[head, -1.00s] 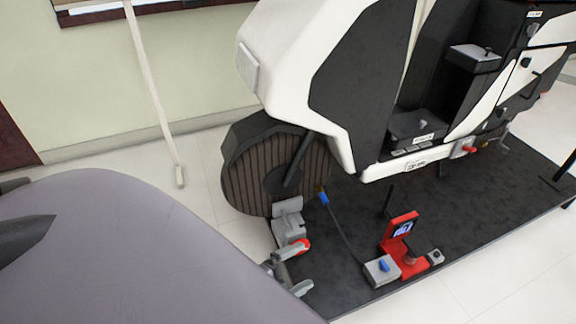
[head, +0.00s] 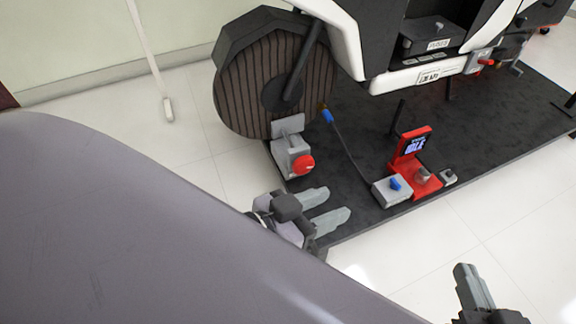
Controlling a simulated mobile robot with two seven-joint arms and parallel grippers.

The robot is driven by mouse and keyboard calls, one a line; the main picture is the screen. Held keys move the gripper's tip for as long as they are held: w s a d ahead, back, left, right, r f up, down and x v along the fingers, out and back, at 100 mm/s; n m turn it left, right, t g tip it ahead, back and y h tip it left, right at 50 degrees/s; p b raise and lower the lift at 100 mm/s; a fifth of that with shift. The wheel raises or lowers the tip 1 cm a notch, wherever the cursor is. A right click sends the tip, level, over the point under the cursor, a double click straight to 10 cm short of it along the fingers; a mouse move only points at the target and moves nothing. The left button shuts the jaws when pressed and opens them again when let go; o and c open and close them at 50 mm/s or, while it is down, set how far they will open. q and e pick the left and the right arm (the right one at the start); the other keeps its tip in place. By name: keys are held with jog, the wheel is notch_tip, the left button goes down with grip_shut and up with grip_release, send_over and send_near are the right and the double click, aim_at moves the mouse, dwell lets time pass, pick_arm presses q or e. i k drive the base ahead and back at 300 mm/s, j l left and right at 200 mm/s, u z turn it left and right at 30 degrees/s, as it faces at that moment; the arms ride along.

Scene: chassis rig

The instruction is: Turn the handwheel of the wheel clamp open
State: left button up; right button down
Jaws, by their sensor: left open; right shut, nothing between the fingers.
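The wheel clamp (head: 288,144) is a grey block with an upright plate at the foot of the big dark ribbed wheel. Its red handwheel (head: 303,165) faces toward me and is fully visible. My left gripper (head: 328,207) is open and empty, with its two grey fingers apart. It is below the handwheel in the head view, apart from it, over the near edge of the dark mat. My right gripper (head: 463,267) is shut and empty at the lower right, over the pale floor and well away from the clamp.
A grey box with a blue knob (head: 393,189) and a red stand with a screen (head: 411,150) sit on the dark mat (head: 490,130). A cable (head: 350,158) runs to the box. The white and black chassis (head: 375,65) stands behind.

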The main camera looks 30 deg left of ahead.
aim_at(301, 164)
jog(key=l+u, duration=0.4)
jog(key=i+l+u, duration=0.1)
jog(key=u, duration=0.3)
jog(key=k+l+u, duration=0.1)
jog(key=l+u, duration=0.25)
jog(key=l, duration=0.5)
jog(key=k+l, duration=0.1)
jog(key=l, duration=0.45)
jog(key=l+u, duration=0.1)
jog(key=l, duration=0.4)
jog(key=k+l, duration=0.15)
jog(key=l, duration=0.4)
jog(key=i+l+u, duration=0.1)
jog(key=i+l, duration=0.15)
jog(key=l, duration=0.15)
jog(key=i+j, duration=0.2)
jog(key=i, duration=0.25)
jog(key=i+j+z, duration=0.1)
jog(key=i+j, duration=0.15)
jog(key=i, duration=0.25)
